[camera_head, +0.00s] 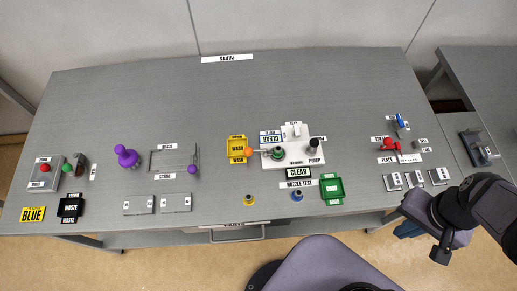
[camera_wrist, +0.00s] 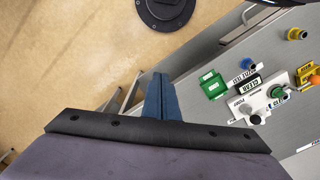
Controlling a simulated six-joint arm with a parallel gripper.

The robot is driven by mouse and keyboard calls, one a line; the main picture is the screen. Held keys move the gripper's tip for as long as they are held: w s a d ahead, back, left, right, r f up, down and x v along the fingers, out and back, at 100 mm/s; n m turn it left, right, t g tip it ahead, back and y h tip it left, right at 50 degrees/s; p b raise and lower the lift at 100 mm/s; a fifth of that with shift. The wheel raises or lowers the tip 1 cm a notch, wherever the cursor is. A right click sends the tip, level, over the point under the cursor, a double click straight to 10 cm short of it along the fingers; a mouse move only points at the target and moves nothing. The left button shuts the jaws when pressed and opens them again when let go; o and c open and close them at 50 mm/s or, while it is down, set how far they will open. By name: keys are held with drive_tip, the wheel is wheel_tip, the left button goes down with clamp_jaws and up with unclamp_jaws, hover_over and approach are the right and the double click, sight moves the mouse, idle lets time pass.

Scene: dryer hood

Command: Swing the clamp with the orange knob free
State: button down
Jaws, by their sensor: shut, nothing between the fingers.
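The orange knob (camera_head: 250,151) is at the left end of a short arm on the white pump fixture (camera_head: 297,133), beside the yellow wash tray (camera_head: 237,143). The clamp's lower parts are too small to make out. In the wrist view the orange knob (camera_wrist: 314,79) is at the right edge, by the fixture (camera_wrist: 238,108). My gripper (camera_head: 406,230) is off the table's front edge at the right, far from the knob. In the wrist view my gripper's blue fingers (camera_wrist: 157,92) are together and empty, with floor behind them.
A purple knobbed piece (camera_head: 126,156) is to the left. The red-knobbed fence fixture (camera_head: 390,145) is to the right. The back of the table (camera_head: 230,95) is clear.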

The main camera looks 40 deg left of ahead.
sight(248, 151)
drive_tip(key=c, duration=2.4)
unclamp_jaws()
drive_tip(key=shift+c, duration=0.2)
